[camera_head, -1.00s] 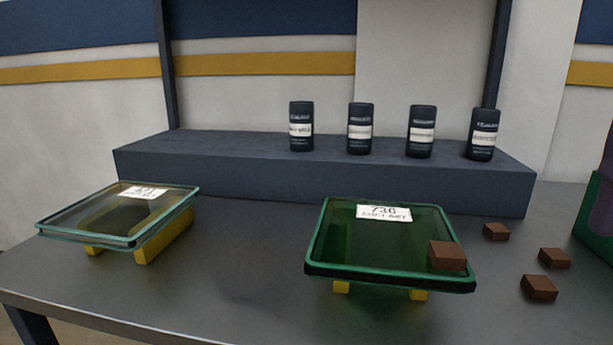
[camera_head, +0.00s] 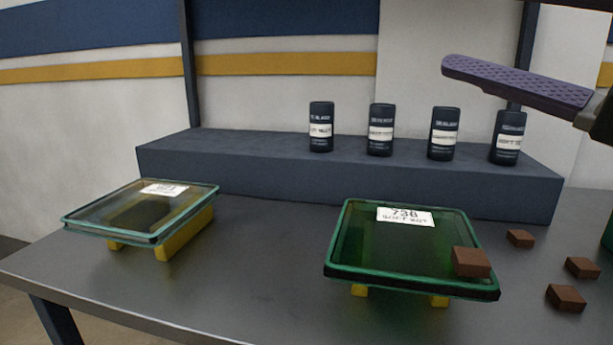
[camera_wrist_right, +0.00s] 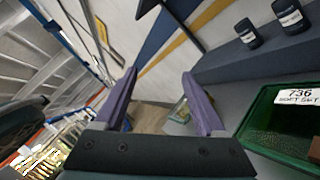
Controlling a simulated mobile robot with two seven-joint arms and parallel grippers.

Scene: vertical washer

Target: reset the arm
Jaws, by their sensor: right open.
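My right gripper shows at the upper right of the head view, where one purple ridged finger (camera_head: 515,80) reaches in from the right edge above the shelf. In the right wrist view my right gripper (camera_wrist_right: 160,90) has its two purple fingers spread apart with nothing between them. It is in the air, clear of the table. My left gripper is not in the head view.
A green glass-topped tray (camera_head: 410,255) labelled 736 carries a brown block (camera_head: 472,262). A clearer tray (camera_head: 145,215) stands at left. Several dark canisters (camera_head: 381,130) stand on the raised shelf (camera_head: 340,172). Loose brown blocks (camera_head: 566,297) lie at right on the grey table (camera_head: 270,285).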

